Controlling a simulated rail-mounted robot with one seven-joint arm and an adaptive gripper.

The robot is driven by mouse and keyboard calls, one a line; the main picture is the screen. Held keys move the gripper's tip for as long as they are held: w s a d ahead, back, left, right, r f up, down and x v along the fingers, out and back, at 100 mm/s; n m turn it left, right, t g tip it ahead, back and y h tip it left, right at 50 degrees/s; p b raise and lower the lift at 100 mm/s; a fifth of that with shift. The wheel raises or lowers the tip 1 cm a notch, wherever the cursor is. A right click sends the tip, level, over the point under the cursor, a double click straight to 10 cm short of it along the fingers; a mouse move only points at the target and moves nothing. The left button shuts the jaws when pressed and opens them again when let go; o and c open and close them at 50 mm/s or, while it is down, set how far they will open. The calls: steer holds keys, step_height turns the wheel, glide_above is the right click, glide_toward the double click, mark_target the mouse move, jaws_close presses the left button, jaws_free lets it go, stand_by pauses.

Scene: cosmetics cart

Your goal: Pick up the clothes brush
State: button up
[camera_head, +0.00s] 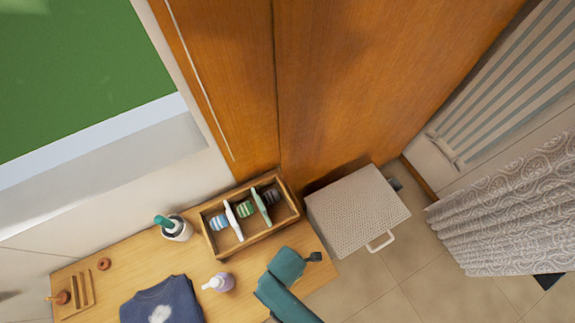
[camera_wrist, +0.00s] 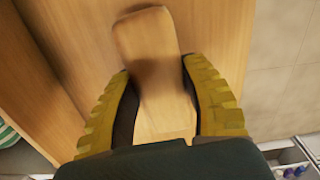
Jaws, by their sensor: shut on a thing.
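The clothes brush appears in the wrist view as a flat, pale wooden piece with a rounded end (camera_wrist: 147,42). My gripper (camera_wrist: 160,95) has its two yellow ribbed fingers on either side of this piece and is shut on it. The brush's bristles do not show. In the head view, my teal arm reaches over the right end of the table, and the dark gripper end (camera_head: 315,257) is near the table's right edge. The brush cannot be made out there. Whether it touches the surface below cannot be told.
On the table (camera_head: 125,255) are a wooden divided box (camera_head: 213,241) with rolled items, a cup (camera_head: 178,232), a bottle (camera_head: 220,282), a folded blue shirt (camera_head: 160,303) and a small wooden rack (camera_head: 75,295). A woven box (camera_head: 357,215) stands right of the table, before wooden cabinet doors (camera_head: 380,80).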

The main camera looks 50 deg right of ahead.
step_height(320, 180, up, 10)
steer(key=o, duration=0.7)
steer(key=shift+c, duration=0.2)
steer(key=c, duration=0.5)
steer(key=shift+o, duration=0.2)
steer(key=shift+w, duration=0.1)
